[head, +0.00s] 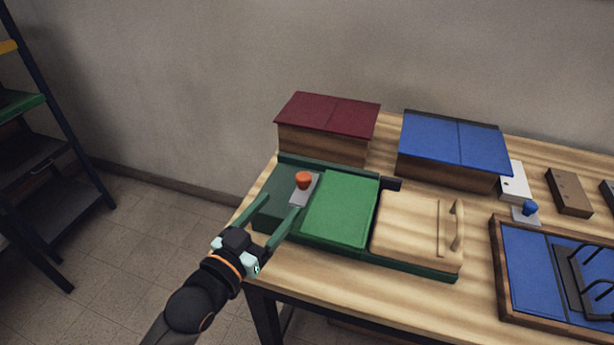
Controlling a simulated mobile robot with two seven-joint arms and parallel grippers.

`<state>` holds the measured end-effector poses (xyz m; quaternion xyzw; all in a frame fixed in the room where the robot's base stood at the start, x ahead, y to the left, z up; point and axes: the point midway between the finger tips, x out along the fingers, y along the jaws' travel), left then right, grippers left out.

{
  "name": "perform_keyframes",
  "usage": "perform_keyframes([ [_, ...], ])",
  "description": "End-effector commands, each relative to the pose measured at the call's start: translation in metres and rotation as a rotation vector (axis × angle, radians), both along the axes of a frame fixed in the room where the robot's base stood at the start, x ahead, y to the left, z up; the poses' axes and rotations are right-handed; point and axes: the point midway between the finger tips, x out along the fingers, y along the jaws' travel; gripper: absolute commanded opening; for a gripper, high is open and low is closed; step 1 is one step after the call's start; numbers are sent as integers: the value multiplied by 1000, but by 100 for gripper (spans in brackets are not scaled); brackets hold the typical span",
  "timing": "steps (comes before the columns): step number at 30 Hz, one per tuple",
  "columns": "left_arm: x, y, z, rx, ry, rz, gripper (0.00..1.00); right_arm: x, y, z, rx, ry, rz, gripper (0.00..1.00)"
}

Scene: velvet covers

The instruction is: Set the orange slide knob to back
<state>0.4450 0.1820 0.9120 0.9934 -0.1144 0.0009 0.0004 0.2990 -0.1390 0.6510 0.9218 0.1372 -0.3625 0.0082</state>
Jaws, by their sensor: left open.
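The orange slide knob (303,180) stands upright on a small grey slide plate (298,199), on the left part of a green box. It covers part of the plate, so its exact position along the slide is hard to tell. My left gripper (283,203) is at the front left of the knob with its two fingers spread. The fingers point toward the knob and appear apart from it, with nothing between them. My right gripper is not in view.
The green box has a green velvet cover (340,209) and a wooden lid with a handle (408,228). Behind stand a dark red covered box (328,109) and a blue covered box (455,141). A blue knob (530,208) and a blue tray (497,262) are at right.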

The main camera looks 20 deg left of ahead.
Motion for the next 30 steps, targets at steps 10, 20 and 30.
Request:
perform_keyframes([
  [10,58,-14,1,1,-2,-1,72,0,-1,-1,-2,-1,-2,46],
  [20,96,-23,0,1,0,-1,72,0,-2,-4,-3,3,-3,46],
  [30,101,-24,0,0,1,-1,72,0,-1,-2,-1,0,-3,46],
])
